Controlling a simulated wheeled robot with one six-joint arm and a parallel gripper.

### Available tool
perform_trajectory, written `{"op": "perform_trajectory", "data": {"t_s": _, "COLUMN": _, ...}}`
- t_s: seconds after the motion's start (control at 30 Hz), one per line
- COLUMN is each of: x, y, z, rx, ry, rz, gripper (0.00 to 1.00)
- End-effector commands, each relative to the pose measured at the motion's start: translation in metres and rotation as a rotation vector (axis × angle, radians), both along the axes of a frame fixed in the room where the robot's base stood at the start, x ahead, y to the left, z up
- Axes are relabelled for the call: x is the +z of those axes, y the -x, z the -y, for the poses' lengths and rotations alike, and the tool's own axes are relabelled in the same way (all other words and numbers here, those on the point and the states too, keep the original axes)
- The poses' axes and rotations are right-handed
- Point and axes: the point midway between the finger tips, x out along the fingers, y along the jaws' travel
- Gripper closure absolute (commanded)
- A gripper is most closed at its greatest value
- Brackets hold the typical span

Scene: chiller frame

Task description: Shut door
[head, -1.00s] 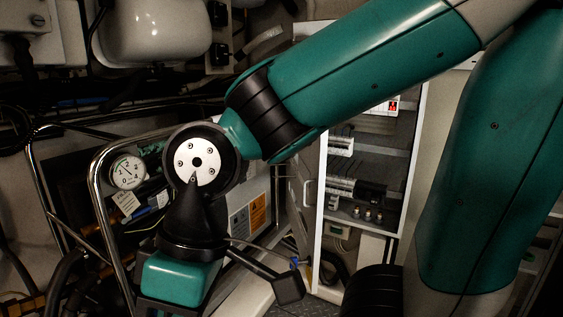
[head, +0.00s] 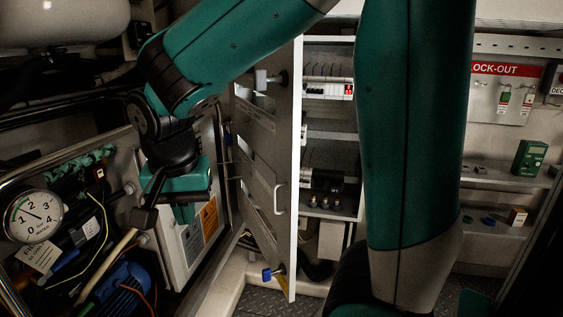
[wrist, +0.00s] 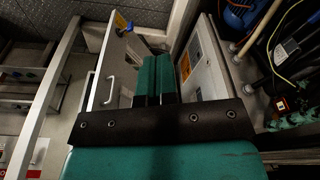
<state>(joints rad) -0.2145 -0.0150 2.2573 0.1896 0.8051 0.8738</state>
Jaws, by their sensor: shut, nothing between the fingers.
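The door (head: 258,150) of the electrical cabinet stands open, its light free edge upright and its face turned toward the left. A white bar handle (head: 279,198) is on the door, with a blue-tipped latch (head: 270,274) near its bottom. The door also shows in the wrist view (wrist: 127,75), with its handle (wrist: 110,88) left of my fingers. My gripper (head: 186,213) is left of the door, in front of a grey box with labels. Its fingers (wrist: 154,62) are together and empty. I cannot tell whether they touch the door.
The open cabinet shows breakers (head: 328,88) and shelves behind the door. A grey labelled box (head: 190,235) stands close on the left, with a pressure gauge (head: 35,216), a blue motor (head: 122,290) and hoses nearby. A lock-out panel (head: 505,90) is at the right.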

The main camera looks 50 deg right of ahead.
Motion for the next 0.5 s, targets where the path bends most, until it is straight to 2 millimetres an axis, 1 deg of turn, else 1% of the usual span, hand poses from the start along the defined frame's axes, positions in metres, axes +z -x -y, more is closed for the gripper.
{"op": "perform_trajectory", "data": {"t_s": 0.03, "x": 0.005, "y": -0.02, "z": 0.023, "rx": -0.267, "ry": 0.061, "rz": 0.025, "gripper": 1.0}}
{"op": "perform_trajectory", "data": {"t_s": 0.07, "x": 0.008, "y": -0.03, "z": 0.037, "rx": -0.443, "ry": 0.099, "rz": 0.051, "gripper": 1.0}}
{"op": "perform_trajectory", "data": {"t_s": 0.1, "x": 0.012, "y": -0.041, "z": 0.057, "rx": -0.679, "ry": 0.151, "rz": 0.096, "gripper": 1.0}}
{"op": "perform_trajectory", "data": {"t_s": 0.17, "x": 0.019, "y": -0.053, "z": 0.084, "rx": -1.025, "ry": 0.225, "rz": 0.183, "gripper": 1.0}}
{"op": "perform_trajectory", "data": {"t_s": 0.2, "x": 0.024, "y": -0.058, "z": 0.1, "rx": -1.248, "ry": 0.273, "rz": 0.252, "gripper": 1.0}}
{"op": "perform_trajectory", "data": {"t_s": 0.23, "x": 0.027, "y": -0.061, "z": 0.11, "rx": -1.405, "ry": 0.306, "rz": 0.31, "gripper": 1.0}}
{"op": "perform_trajectory", "data": {"t_s": 0.27, "x": 0.031, "y": -0.063, "z": 0.12, "rx": -1.554, "ry": 0.338, "rz": 0.371, "gripper": 1.0}}
{"op": "perform_trajectory", "data": {"t_s": 0.3, "x": 0.035, "y": -0.064, "z": 0.131, "rx": -1.741, "ry": 0.377, "rz": 0.454, "gripper": 1.0}}
{"op": "perform_trajectory", "data": {"t_s": 0.4, "x": 0.043, "y": -0.063, "z": 0.15, "rx": -2.124, "ry": 0.455, "rz": 0.667, "gripper": 1.0}}
{"op": "perform_trajectory", "data": {"t_s": 0.5, "x": 0.049, "y": -0.059, "z": 0.159, "rx": -2.377, "ry": 0.504, "rz": 0.848, "gripper": 1.0}}
